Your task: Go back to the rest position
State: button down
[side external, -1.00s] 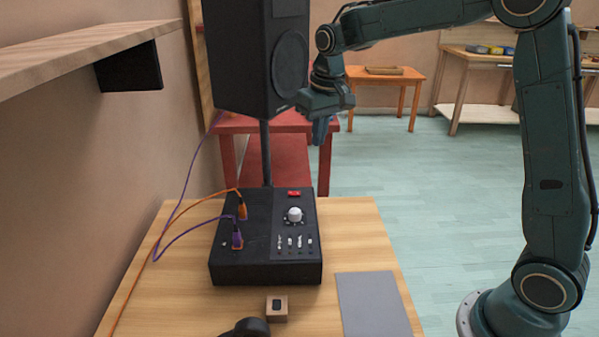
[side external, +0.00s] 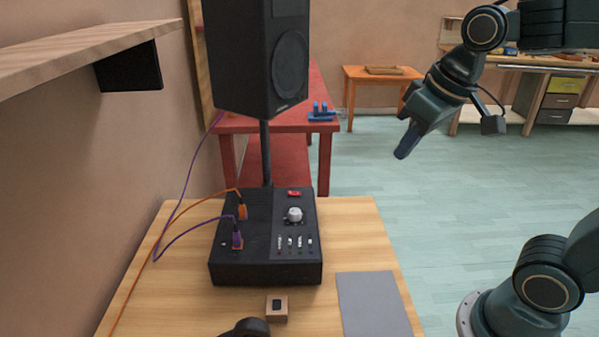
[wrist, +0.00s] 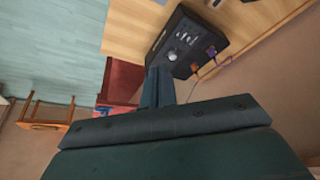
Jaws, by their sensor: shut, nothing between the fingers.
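My gripper (side external: 405,143) is shut and empty. In the side view it hangs in the air over the open floor, to the right of the red table and well above the wooden table, tilted with its fingers down to the left. It touches nothing. In the wrist view the shut fingers (wrist: 157,88) point up the picture, and the black mixer box lies beyond them.
A black box (side external: 265,265) with a white knob and orange and purple cables sits on the wooden table (side external: 362,235). A black speaker (side external: 240,60) stands behind it. A grey mat (side external: 372,303) and small wooden block (side external: 277,312) lie in front. A red table (side external: 270,165) stands behind.

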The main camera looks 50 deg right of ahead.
jog(key=s+f+t, duration=0.1)
jog(key=s+f, duration=0.2)
jog(key=s, duration=0.4)
jog(key=shift+s+a+n, duration=0.25)
jog(key=shift+a+n, duration=0.05)
